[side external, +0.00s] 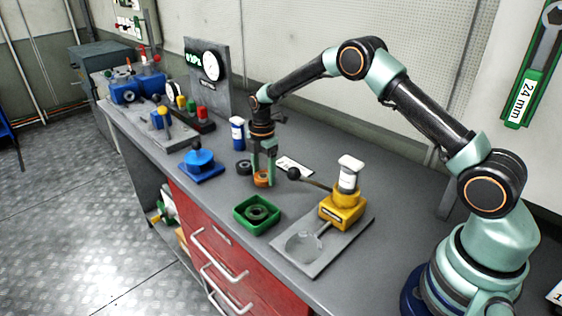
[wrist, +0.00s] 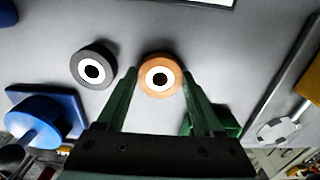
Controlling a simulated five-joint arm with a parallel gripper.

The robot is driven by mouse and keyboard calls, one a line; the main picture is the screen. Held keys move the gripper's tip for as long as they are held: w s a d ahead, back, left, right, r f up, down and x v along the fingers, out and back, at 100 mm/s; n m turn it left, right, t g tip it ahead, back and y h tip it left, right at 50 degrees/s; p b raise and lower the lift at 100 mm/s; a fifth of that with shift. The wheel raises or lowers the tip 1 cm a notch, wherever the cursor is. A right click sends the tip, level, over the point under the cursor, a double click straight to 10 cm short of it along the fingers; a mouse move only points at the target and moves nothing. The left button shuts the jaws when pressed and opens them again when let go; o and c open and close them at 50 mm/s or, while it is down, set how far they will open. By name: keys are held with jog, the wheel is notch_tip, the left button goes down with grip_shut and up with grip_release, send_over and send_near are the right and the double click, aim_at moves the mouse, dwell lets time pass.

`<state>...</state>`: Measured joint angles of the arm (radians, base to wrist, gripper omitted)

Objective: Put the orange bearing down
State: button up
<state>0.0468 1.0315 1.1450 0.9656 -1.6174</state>
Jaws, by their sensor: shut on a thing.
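The orange bearing (side external: 262,179) is a short ring held between the fingertips of my gripper (side external: 264,174), at or just above the grey bench top; I cannot tell whether it touches. In the wrist view the orange bearing (wrist: 160,77) shows its white inner ring and dark bore, with the green fingers of my gripper (wrist: 160,82) on both sides. The fingers are shut on it. A dark grey bearing (side external: 243,167) lies on the bench just to its left; it also shows in the wrist view (wrist: 94,66), apart from the fingers.
A green tray (side external: 240,222) with dark rings stands in front. A blue fixture (side external: 199,162) is to the left, and a yellow pump (side external: 343,208) on a grey plate is to the right. A blue-and-white bottle (side external: 237,134) and a white card (side external: 294,166) are close by.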

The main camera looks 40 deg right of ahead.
jog(key=shift+f, duration=0.2)
jog(key=o, duration=1.4)
